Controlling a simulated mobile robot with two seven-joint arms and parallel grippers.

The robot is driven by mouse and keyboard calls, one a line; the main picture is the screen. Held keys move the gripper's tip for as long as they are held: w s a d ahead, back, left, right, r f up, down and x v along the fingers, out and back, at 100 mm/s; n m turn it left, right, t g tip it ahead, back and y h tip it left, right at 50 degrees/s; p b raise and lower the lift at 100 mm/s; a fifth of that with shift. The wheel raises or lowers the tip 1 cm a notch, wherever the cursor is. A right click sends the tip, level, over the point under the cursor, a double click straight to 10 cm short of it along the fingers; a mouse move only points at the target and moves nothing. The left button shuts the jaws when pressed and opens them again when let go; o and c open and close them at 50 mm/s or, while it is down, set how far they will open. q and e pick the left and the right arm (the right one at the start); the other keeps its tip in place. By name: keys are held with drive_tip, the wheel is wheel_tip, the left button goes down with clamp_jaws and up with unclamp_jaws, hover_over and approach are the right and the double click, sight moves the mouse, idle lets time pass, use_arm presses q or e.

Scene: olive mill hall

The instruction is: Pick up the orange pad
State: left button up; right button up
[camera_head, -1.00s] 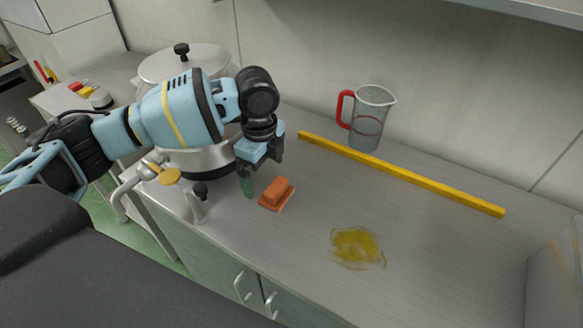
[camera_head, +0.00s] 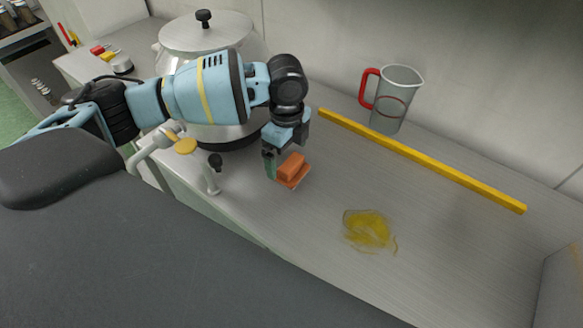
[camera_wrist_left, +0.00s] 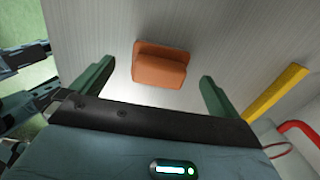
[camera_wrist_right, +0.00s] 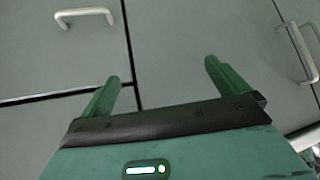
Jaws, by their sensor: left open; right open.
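The orange pad (camera_head: 291,169) lies on the grey metal counter in the head view, a block with a raised grip on a thin base. My left gripper (camera_head: 277,163) is just above and beside it, pointing down. In the left wrist view the pad (camera_wrist_left: 160,66) sits ahead, between the lines of the two green fingers. My left gripper (camera_wrist_left: 155,82) is open and empty there. My right gripper (camera_wrist_right: 163,76) is open and empty in the right wrist view, facing grey cabinet doors. It does not show in the head view.
A large steel pot (camera_head: 207,45) with a tap stands behind my left arm. A yellow bar (camera_head: 425,160) lies along the back, near a red-handled jug (camera_head: 390,98). A yellow oily smear (camera_head: 367,230) is on the counter (camera_head: 440,265) right of the pad. Cabinet handles (camera_wrist_right: 85,13) face my right gripper.

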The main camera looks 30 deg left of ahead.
sight(289, 161)
use_arm(q)
drive_tip(key=shift+d+f, duration=0.15)
drive_tip(key=shift+f, duration=0.8)
drive_tip(key=shift+d+f, duration=0.1)
drive_tip(key=shift+f, duration=0.85)
drive_tip(key=shift+c, duration=0.4)
drive_tip(key=c, duration=0.9)
